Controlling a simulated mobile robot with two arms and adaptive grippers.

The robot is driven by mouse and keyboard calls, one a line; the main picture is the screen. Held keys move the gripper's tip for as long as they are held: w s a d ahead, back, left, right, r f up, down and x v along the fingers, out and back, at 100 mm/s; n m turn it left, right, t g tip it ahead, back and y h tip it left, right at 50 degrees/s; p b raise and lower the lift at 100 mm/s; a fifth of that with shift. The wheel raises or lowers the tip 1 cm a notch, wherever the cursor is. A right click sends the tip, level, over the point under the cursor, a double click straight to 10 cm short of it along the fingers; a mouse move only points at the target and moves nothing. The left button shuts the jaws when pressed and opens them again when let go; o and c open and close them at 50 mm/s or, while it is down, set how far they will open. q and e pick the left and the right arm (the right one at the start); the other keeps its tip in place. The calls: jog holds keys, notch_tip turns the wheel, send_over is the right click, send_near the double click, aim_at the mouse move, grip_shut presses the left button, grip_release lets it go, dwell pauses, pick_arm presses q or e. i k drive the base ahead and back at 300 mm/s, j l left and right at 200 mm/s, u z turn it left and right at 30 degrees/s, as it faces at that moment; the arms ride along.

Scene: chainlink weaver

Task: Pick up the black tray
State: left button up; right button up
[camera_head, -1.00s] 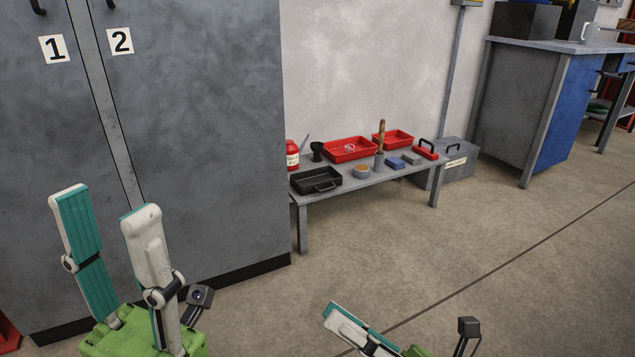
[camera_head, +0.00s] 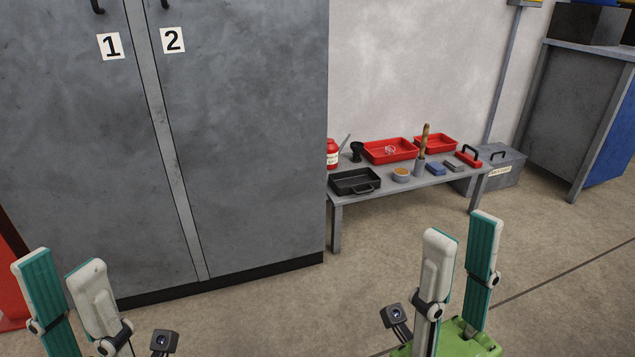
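The black tray (camera_head: 352,183) is a shallow rectangular tray with a handle on its front side. It sits on the left front end of a low grey bench (camera_head: 408,186), against the wall. My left gripper (camera_head: 62,285) is at the lower left, its two fingers apart with nothing between them, in front of the cabinet. My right gripper (camera_head: 462,232) is at the lower right, nearer to me than the bench. Its fingers stand apart and empty. Both grippers are clear of the tray.
The bench also holds red trays (camera_head: 390,150), a red bottle (camera_head: 332,154), a black cup (camera_head: 356,151), a small bowl (camera_head: 401,175) and blue and grey blocks. A tall grey cabinet (camera_head: 250,130) stands left of it. A grey toolbox (camera_head: 500,165) is right. The floor in front is open.

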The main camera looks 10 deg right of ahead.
aim_at(362, 181)
jog(key=i+l+u, duration=0.2)
jog(key=l, duration=0.15)
jog(key=i+l+u, duration=0.25)
jog(key=l, duration=0.15)
jog(key=i+l+u, duration=0.2)
jog(key=l, duration=0.15)
jog(key=l+u, duration=0.2)
jog(key=l, duration=0.25)
jog(key=i+l, duration=0.15)
jog(key=l, duration=0.3)
jog(key=i+l, duration=0.15)
jog(key=l, duration=0.3)
jog(key=i+l+u, duration=0.1)
jog(key=l, duration=0.35)
jog(key=i+l, duration=0.15)
jog(key=l, duration=0.3)
jog(key=i+l, duration=0.1)
jog(key=l, duration=0.35)
jog(key=i+l, duration=0.15)
jog(key=l, duration=0.35)
jog(key=i+l+u, duration=0.1)
jog(key=l, duration=0.35)
jog(key=i+l, duration=0.2)
jog(key=i, duration=0.15)
